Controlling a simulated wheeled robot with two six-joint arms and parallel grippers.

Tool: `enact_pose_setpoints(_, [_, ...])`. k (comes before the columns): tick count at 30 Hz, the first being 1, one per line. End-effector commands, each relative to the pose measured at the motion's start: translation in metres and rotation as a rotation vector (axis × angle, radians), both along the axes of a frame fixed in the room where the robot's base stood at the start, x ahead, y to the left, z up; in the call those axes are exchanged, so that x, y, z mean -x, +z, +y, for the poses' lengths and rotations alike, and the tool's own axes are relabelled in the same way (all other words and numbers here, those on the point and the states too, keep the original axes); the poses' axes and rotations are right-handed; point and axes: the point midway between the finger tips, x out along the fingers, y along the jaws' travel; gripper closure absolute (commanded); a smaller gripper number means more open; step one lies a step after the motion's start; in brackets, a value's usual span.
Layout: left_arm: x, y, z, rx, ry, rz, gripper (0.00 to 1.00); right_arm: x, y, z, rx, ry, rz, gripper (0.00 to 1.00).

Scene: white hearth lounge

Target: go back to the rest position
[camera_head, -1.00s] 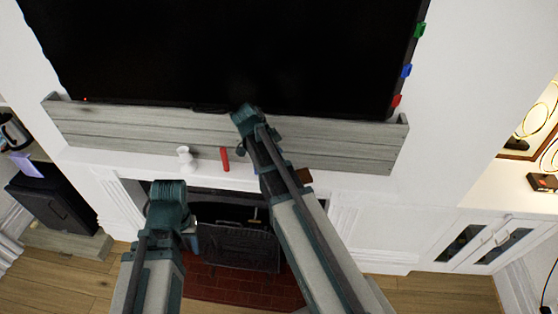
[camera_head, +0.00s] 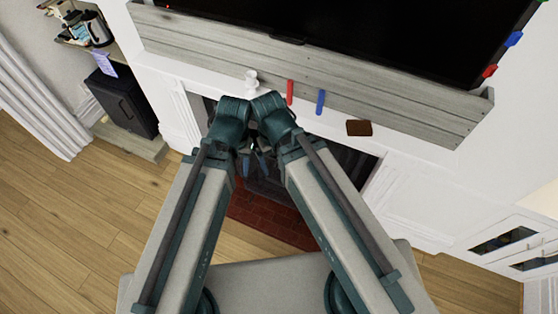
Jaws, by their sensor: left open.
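My two arms reach forward from the bottom of the head view, and their wrists come together in front of the fireplace. My left gripper (camera_head: 254,162) points down below the wrists and is open, with nothing seen between its fingers. It is partly hidden by the wrists. My right wrist is beside the left one, and the jaws of the right gripper are too hidden to read. Neither arm is seen touching the mantel or the things on it.
A white mantel (camera_head: 215,75) holds a white candlestick-like piece (camera_head: 251,81), a red stick (camera_head: 290,92), a blue stick (camera_head: 320,101) and a brown block (camera_head: 359,128). A television (camera_head: 390,30) hangs above. A black cabinet (camera_head: 122,103) stands left. Wooden floor (camera_head: 80,215) is clear at left.

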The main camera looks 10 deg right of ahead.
Motion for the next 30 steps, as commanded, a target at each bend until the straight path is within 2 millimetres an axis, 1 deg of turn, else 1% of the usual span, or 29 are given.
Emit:
enact_pose_setpoints(9, [0.0, -0.001, 0.0, 0.0, 0.0, 0.0, 0.5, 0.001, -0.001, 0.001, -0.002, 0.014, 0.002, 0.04])
enact_pose_setpoints(11, [0.0, -0.003, 0.0, 0.0, 0.0, 0.0, 0.5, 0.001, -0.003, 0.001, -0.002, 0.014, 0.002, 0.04])
enact_pose_setpoints(14, [0.0, -0.012, 0.0, 0.0, -0.001, 0.0, 0.5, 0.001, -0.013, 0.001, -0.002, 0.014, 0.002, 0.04])
enact_pose_setpoints(17, [0.0, -0.03, 0.0, 0.0, -0.002, 0.0, 0.5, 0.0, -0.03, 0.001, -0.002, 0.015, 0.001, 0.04])
enact_pose_setpoints(20, [0.0, -0.055, 0.0, -0.001, -0.005, -0.001, 0.5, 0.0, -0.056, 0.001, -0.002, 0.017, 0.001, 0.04])
enact_pose_setpoints(23, [0.0, -0.087, 0.0, -0.001, -0.008, -0.002, 0.5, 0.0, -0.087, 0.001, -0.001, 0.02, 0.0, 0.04])
enact_pose_setpoints(24, [0.0, -0.1, 0.0, -0.001, -0.009, -0.002, 0.5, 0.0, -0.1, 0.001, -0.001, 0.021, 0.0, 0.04])
enact_pose_setpoints(30, [-0.001, -0.167, 0.0, -0.001, -0.017, -0.002, 0.5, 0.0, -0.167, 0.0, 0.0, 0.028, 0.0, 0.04])
